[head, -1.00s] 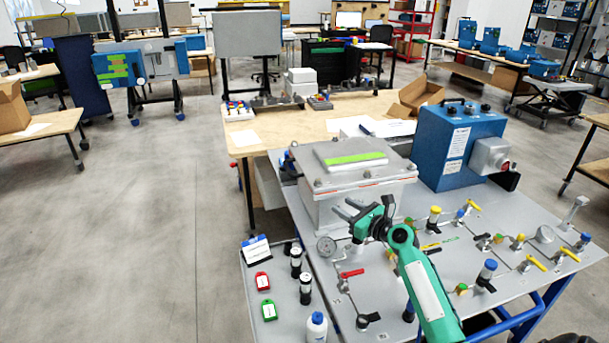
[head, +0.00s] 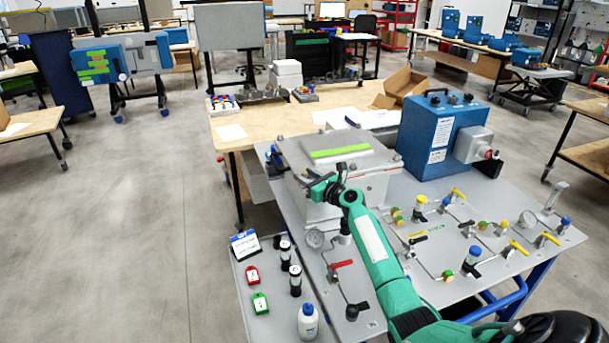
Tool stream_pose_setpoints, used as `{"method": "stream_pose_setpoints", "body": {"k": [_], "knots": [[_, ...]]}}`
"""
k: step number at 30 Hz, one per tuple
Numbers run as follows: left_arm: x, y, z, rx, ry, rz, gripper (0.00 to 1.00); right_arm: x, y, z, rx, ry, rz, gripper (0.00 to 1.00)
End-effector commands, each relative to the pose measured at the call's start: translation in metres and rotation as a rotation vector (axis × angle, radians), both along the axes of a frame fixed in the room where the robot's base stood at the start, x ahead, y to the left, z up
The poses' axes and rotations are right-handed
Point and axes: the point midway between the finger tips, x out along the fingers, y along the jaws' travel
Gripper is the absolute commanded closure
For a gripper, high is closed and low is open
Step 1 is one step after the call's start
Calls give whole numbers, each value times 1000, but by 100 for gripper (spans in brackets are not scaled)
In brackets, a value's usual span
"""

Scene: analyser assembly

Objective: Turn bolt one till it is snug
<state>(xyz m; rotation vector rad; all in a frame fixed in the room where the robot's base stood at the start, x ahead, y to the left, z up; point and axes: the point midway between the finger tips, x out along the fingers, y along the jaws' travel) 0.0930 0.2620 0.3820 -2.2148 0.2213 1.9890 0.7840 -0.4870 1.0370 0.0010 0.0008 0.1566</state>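The grey box (head: 329,202) stands on the grey bench top, with a lid (head: 372,166) that carries a bright green strip (head: 340,152). Small bolt heads show at the lid's corners; one sits at its back left corner (head: 280,138). I cannot read which bolt is bolt one. My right gripper (head: 310,184) is at the lid's front left corner, its green and black body hiding that corner and any bolt there. Its fingertips are too small and covered to tell whether they are shut or touch a bolt. My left gripper is not in view.
A blue unit (head: 438,138) stands right of the box. A side shelf holds red and green tags, black-and-white cylinders and a white bottle (head: 308,322).

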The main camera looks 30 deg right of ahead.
Motion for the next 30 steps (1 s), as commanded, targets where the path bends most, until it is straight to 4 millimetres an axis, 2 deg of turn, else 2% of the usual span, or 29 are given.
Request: {"method": "stream_pose_setpoints", "body": {"k": [5,14,21,30], "knots": [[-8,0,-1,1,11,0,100,11,2,0,0,-1,0,61],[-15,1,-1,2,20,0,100,12,2,0,0,0,0,61],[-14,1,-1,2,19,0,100,12,2,0,-1,0,0,100],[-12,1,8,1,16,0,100,12,2,3,0,0,-30,100]]}}
